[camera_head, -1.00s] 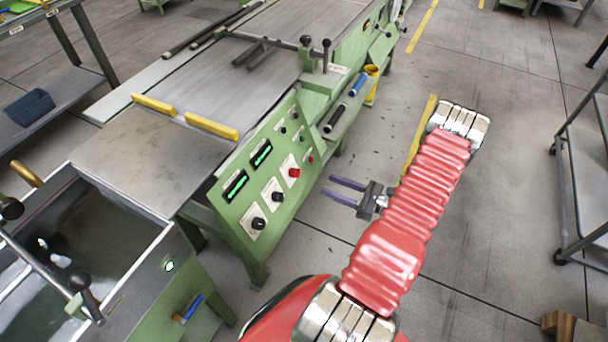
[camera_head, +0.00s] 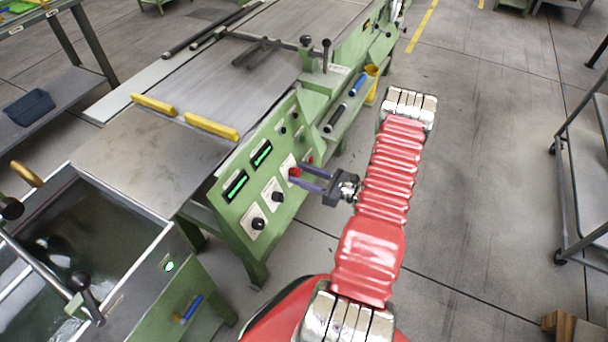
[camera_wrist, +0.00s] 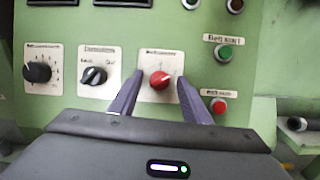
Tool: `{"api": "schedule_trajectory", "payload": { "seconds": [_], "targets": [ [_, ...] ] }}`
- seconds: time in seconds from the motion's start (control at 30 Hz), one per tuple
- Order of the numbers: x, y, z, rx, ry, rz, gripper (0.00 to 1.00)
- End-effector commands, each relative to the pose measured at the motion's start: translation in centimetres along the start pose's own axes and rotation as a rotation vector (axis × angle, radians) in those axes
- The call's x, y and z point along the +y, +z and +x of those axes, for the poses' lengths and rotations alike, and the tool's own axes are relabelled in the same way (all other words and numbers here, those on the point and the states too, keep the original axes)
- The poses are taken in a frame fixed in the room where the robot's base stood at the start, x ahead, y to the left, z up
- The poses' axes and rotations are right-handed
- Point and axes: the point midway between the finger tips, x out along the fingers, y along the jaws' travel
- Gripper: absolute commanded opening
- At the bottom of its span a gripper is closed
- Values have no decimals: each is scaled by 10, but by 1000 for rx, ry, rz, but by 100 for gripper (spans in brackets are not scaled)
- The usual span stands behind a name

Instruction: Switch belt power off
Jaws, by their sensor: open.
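A green control panel (camera_head: 244,201) faces my arm. In the wrist view, a red rotary knob (camera_wrist: 160,80) sits on a white label plate; the label is too blurred to read. The knob also shows in the head view (camera_head: 295,172). My gripper (camera_wrist: 160,83) is open, with its two dark purple fingers on either side of the red knob and a gap at each side. Whether the fingertips reach the panel face is hard to tell. My gripper also shows in the head view (camera_head: 297,173), in front of the panel.
To the knob's right are a green button (camera_wrist: 224,53) and a red button (camera_wrist: 218,105). To its left are a black selector (camera_wrist: 94,75) and a black dial (camera_wrist: 38,72). A water tank (camera_head: 150,262) stands at the left.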

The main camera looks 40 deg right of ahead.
Motion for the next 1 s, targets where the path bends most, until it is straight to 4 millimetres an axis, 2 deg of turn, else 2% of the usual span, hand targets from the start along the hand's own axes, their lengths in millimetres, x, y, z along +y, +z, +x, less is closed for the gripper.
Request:
{"api": "schedule_trajectory", "payload": {
  "seconds": [0.23,0.77,0.8,1.0],
  "targets": [
    [0,0,0,0,0,0,42],
    [-1,0,0,0,-2,0,5],
    [-6,0,-3,-1,-4,-2,4],
    [-3,1,-2,0,-3,-12,4]
  ]
}}
